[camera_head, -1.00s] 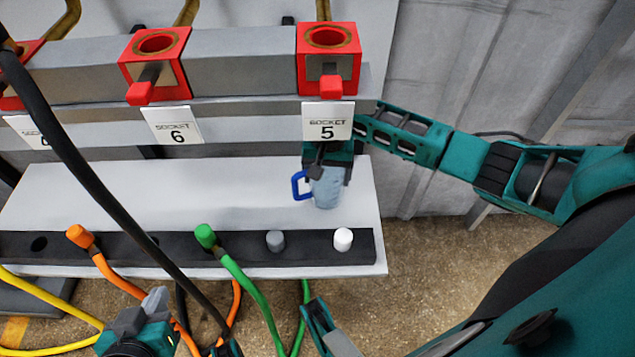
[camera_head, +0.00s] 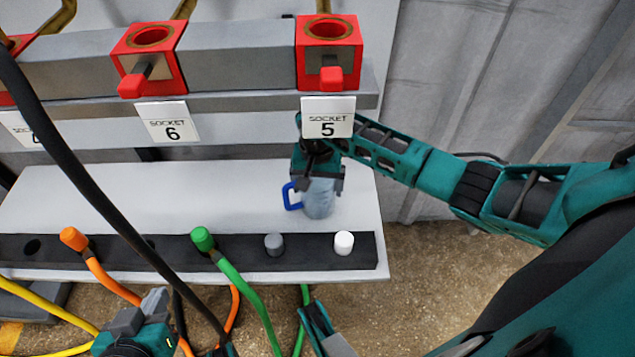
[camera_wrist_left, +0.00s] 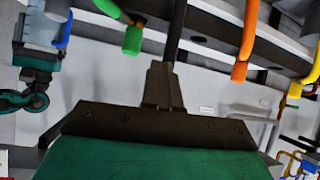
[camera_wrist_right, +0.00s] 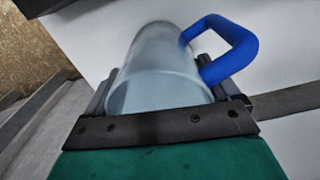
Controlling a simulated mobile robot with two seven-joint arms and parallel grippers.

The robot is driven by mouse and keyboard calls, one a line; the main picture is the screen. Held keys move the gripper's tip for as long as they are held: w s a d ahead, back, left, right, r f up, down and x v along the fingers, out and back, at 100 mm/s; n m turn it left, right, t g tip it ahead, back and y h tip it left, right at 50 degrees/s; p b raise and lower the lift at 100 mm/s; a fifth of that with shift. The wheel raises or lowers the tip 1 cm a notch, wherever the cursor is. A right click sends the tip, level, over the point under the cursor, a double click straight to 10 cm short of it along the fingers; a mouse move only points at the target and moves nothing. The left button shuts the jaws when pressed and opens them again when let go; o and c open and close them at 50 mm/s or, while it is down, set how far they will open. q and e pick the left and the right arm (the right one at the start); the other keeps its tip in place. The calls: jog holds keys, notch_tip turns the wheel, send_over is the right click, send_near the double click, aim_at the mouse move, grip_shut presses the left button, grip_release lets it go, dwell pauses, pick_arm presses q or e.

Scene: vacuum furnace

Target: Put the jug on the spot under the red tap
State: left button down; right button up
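The jug (camera_head: 319,198), pale blue and translucent with a blue handle, is at the right end of the white shelf. My right gripper (camera_head: 318,178) is shut around its body, and the right wrist view shows the jug (camera_wrist_right: 155,75) between the fingers. I cannot tell whether its base touches the shelf. Red blocks with red tap-like levers line the wall; one lever (camera_head: 331,78) is above the SOCKET 5 label and another (camera_head: 132,85) is above SOCKET 6. No marked spot is distinguishable. My left gripper (camera_head: 154,299) is low in front of the shelf, its fingers (camera_wrist_left: 165,88) together.
The white shelf (camera_head: 90,195) has free room left of the jug. A black strip (camera_head: 310,248) along its front edge holds orange, green, grey and white plugs. Coloured cables hang in front, and a thick black cable (camera_head: 95,195) crosses the view diagonally.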

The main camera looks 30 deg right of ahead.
jog(key=shift+o, duration=0.8)
jog(key=shift+r, duration=0.1)
